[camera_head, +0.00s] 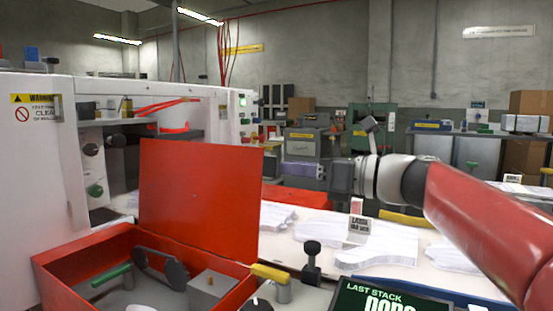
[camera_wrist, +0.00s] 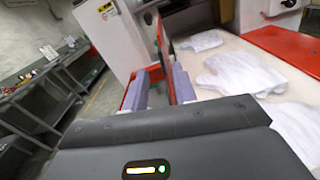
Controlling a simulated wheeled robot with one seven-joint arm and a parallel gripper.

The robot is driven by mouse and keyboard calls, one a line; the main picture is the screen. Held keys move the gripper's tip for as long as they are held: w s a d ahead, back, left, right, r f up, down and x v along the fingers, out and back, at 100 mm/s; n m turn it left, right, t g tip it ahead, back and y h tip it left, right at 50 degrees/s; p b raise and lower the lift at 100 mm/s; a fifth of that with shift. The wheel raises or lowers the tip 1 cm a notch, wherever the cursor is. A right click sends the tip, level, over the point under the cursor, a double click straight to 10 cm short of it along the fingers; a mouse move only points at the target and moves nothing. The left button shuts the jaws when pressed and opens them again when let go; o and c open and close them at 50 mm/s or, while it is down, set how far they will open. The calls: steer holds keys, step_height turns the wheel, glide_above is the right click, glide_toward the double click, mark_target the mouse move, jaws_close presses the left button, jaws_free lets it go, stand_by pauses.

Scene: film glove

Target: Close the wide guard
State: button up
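The wide guard appears to be the flat red panel (camera_head: 200,200) standing raised, nearly upright, at the back of an open red box (camera_head: 75,268) in the head view. Knobs and handles show inside the box. My gripper (camera_head: 283,167) is to the right of the panel's upper right edge, pointing left, with a visible gap in the picture; depth is hard to judge. In the wrist view my gripper's purple-grey fingers (camera_wrist: 161,86) stand apart with nothing clearly held between them.
A white machine (camera_head: 35,170) with a warning label stands on the left. White glove-shaped sheets (camera_head: 385,245) lie on the pale table. A black knob (camera_head: 312,262), a yellow handle (camera_head: 272,274) and a dark display (camera_head: 385,297) sit in front. Air above the box is clear.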

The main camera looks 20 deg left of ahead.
mark_target(263, 164)
steer(key=a, duration=0.5)
steer(key=w+a, duration=0.1)
steer(key=a, duration=0.1)
steer(key=shift+a, duration=0.4)
jaws_close()
